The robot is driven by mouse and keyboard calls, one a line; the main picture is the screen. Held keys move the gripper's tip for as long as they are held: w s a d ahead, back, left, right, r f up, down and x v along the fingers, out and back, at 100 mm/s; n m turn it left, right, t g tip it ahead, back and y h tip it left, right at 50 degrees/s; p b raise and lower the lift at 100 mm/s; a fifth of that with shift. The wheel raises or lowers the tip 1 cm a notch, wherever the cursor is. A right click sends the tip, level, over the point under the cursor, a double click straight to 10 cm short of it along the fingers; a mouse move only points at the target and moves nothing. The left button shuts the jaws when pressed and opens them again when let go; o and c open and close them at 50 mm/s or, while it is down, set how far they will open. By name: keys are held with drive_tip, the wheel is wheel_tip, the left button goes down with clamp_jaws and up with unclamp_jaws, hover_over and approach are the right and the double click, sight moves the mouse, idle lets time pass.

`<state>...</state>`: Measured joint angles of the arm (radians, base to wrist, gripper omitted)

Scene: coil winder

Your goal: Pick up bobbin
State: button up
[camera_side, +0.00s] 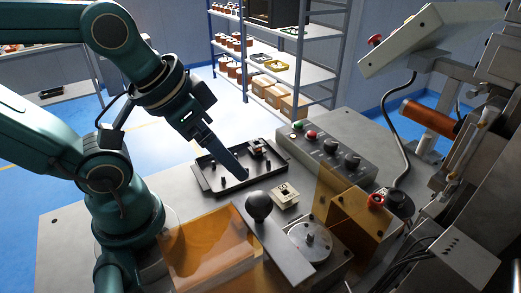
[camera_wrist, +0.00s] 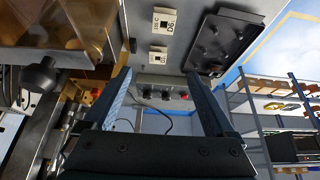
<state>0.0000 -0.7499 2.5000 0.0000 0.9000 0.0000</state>
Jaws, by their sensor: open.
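My gripper (camera_side: 242,175) points down and to the right over the dark tray in the side view. In the wrist view its two fingers are spread apart, with nothing between the tips (camera_wrist: 160,74). A small cream square piece (camera_side: 285,195), perhaps the bobbin, sits on the grey bench right of the tray. The wrist view shows two cream square pieces with dark centres and markings, one at the top (camera_wrist: 167,22) and one lower (camera_wrist: 158,55), both beyond the fingertips. A small dark piece with orange-red parts (camera_side: 257,149) stands in the tray's far corner.
The dark tray (camera_side: 208,184) has several upright pegs; it also shows in the wrist view (camera_wrist: 222,42). A control box (camera_side: 330,152) with buttons and knobs stands behind. A black ball knob (camera_side: 259,205), a round metal plate (camera_side: 310,238) and orange transparent guards (camera_side: 210,250) crowd the front.

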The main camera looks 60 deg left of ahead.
drive_tip(key=g, duration=0.4)
hover_over(282, 194)
wheel_tip(282, 194, down, 5)
drive_tip(key=shift+g, duration=0.7)
drive_tip(key=f, duration=0.4)
drive_tip(key=shift+w+f, duration=0.2)
drive_tip(key=shift+f, duration=0.05)
drive_tip(key=shift+s+f, duration=0.15)
drive_tip(key=shift+f, duration=2.75)
